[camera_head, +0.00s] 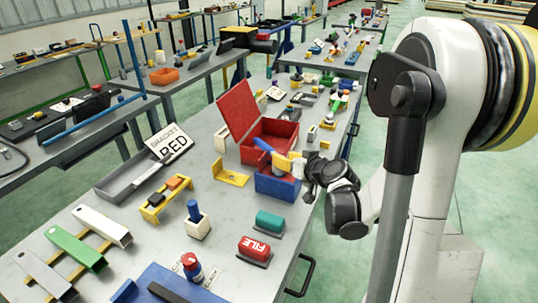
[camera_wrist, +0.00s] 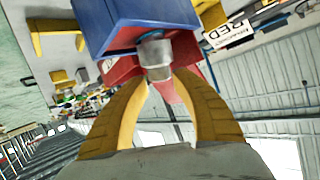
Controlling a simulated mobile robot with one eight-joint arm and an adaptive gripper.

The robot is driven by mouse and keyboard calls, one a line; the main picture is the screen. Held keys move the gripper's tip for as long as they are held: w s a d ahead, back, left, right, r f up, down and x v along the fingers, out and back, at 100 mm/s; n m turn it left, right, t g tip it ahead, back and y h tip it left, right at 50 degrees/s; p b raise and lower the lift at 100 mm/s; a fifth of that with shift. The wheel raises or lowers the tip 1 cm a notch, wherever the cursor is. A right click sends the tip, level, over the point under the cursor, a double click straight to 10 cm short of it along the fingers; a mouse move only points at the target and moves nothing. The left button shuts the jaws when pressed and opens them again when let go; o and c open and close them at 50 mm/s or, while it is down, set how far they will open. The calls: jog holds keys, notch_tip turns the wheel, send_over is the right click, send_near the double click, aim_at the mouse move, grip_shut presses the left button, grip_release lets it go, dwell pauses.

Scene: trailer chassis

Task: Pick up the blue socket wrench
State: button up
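The blue socket wrench (camera_head: 262,145) shows in the head view as a tilted blue handle by the red toolbox, just left of my gripper (camera_head: 287,162). In the wrist view my yellow fingers (camera_wrist: 160,78) curve together on either side of a silver cylinder (camera_wrist: 155,54), which looks like the wrench's metal end. The fingers appear closed on it, though the contact is partly hidden. The blue bin (camera_head: 278,186) lies just below my gripper in the head view and fills the upper part of the wrist view (camera_wrist: 135,28).
The open red toolbox (camera_head: 283,130) stands behind the blue bin, its lid (camera_head: 237,108) raised. A yellow bracket (camera_head: 230,175), a white block with a blue peg (camera_head: 198,229), a teal cylinder (camera_head: 270,222) and a red FILE block (camera_head: 254,249) stand nearby on the grey table (camera_head: 225,275).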

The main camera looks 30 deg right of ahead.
aim_at(272, 150)
jog(key=b+x, duration=0.1)
jog(key=x, duration=0.4)
grip_shut()
jog(key=shift+r, duration=0.1)
jog(key=shift+r, duration=0.5)
jog(key=r, duration=0.1)
jog(key=r+p, duration=0.2)
jog(key=r, duration=0.1)
jog(key=shift+s+d, duration=0.25)
jog(key=shift+s, duration=0.1)
jog(key=s+d+r+p, duration=0.4)
jog(key=s+d+r, duration=0.2)
jog(key=s, duration=0.3)
